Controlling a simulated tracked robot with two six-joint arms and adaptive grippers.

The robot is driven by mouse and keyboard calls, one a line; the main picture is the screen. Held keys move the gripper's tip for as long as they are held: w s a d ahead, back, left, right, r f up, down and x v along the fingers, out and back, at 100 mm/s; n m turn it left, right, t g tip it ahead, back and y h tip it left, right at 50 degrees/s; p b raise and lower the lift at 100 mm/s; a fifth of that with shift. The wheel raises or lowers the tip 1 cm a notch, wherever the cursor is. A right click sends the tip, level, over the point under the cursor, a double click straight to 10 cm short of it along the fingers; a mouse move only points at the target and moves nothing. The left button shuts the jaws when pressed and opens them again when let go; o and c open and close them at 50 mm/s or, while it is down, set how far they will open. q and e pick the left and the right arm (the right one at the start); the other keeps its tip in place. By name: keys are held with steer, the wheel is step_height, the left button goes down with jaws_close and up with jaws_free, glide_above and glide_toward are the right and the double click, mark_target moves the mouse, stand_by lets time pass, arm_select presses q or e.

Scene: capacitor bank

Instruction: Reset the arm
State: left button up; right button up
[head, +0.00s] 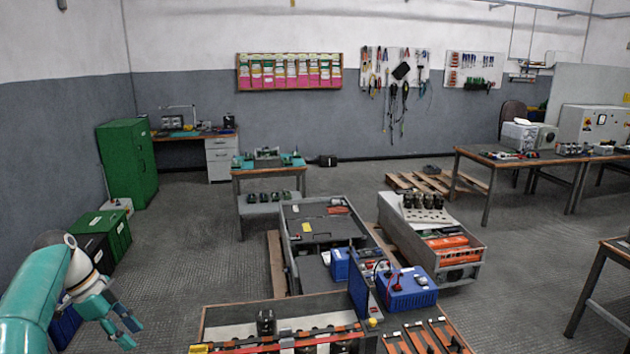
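My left arm (35,295) comes in from the lower left corner, teal with a white wrist joint. Its teal gripper (129,332) points down and to the right, with its two fingertips apart and nothing visible between them. It hangs over the floor, left of the capacitor bank and apart from it. My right arm and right gripper are not in view.
The nearest open cabinet (228,321) holds capacitors and busbars. A blue device (407,290) with red leads stands by it. Behind are a grey cabinet (310,229) and a unit on a pallet (440,240). Green boxes (105,232) stand left. Floor between is clear.

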arm_select(q)
steer(key=d+f+n+b, duration=0.1)
steer(key=d+f, duration=0.4)
steer(key=f, duration=0.5)
steer(key=s+d+f+n+b, duration=0.1)
steer(key=d+f+n, duration=0.3)
steer(key=f, duration=0.6)
steer(key=s+d+f+n+b, duration=0.1)
steer(key=d+f+n+b, duration=0.2)
steer(key=d+f, duration=0.3)
step_height(320, 180, down, 5)
steer(key=shift+d+r, duration=0.15)
steer(key=shift+r, duration=0.05)
steer(key=s+d+f+n+b, duration=0.3)
steer(key=s+d+f+n, duration=0.2)
steer(key=s+d+f, duration=0.45)
steer(key=s+d+f+n+b, duration=0.1)
steer(key=s+d+n, duration=0.1)
steer(key=s, duration=0.6)
steer(key=s+d+f+n, duration=0.1)
steer(key=s+d+n, duration=0.1)
steer(key=s, duration=0.5)
steer(key=shift+s+f+b, duration=0.35)
steer(key=shift+s+b, duration=0.05)
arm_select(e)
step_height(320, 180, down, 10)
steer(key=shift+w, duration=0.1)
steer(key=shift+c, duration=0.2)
